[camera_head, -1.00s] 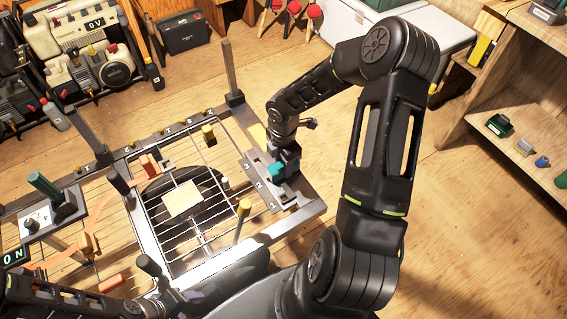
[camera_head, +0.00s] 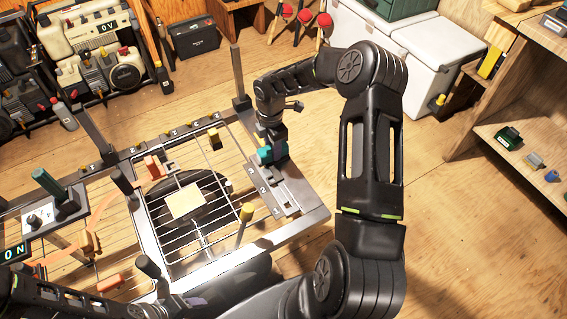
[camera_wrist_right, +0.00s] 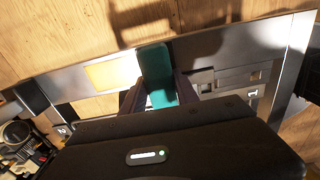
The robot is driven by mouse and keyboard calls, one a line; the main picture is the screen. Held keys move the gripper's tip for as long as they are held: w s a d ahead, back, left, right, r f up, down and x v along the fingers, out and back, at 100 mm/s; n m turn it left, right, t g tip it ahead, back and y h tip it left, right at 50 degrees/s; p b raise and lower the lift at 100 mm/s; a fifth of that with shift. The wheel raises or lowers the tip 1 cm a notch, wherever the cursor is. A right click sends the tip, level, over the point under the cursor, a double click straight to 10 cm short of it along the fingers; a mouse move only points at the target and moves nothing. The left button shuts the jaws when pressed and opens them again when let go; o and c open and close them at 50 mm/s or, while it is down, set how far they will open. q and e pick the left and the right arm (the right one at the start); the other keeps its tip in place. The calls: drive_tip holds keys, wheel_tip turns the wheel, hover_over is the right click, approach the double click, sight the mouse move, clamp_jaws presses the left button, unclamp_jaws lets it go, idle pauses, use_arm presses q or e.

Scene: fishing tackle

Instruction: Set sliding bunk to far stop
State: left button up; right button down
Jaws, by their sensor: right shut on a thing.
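The sliding bunk shows as a teal block (camera_head: 270,153) on the grey slotted rail (camera_head: 287,204) at the right side of the metal frame. Numbers mark the rail. My right gripper (camera_head: 268,143) is shut on the teal block, from above. In the right wrist view the teal block (camera_wrist_right: 156,76) stands between the dark fingers, with a yellow plate (camera_wrist_right: 112,73) beside it on the rail. The bunk's underside and the far stop are hidden or too small to tell. My left arm shows at the lower left, but its jaws are not clear.
The frame carries upright posts (camera_head: 240,75), a wire grid (camera_head: 190,228) with a pale square block (camera_head: 186,202), and a yellow-topped peg (camera_head: 246,212). A control box (camera_head: 45,218) stands at left. Wooden floor right of the frame is clear; shelves (camera_head: 510,120) stand further right.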

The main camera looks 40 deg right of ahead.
drive_tip(key=w+b, duration=0.1)
drive_tip(key=w, duration=0.2)
drive_tip(key=w+b, duration=0.1)
drive_tip(key=w, duration=0.2)
drive_tip(key=w+d+b, duration=0.1)
drive_tip(key=w+b, duration=0.1)
drive_tip(key=w, duration=0.1)
drive_tip(key=shift+w+d+f, duration=0.1)
drive_tip(key=shift+w+f, duration=0.1)
drive_tip(key=shift+w, duration=0.1)
drive_tip(key=shift+w+r, duration=0.1)
drive_tip(key=shift+w, duration=0.35)
drive_tip(key=shift+w+r, duration=0.15)
drive_tip(key=shift+r, duration=0.05)
drive_tip(key=c, duration=0.9)
unclamp_jaws()
wheel_tip(320, 180, up, 8)
drive_tip(key=shift+f, duration=0.15)
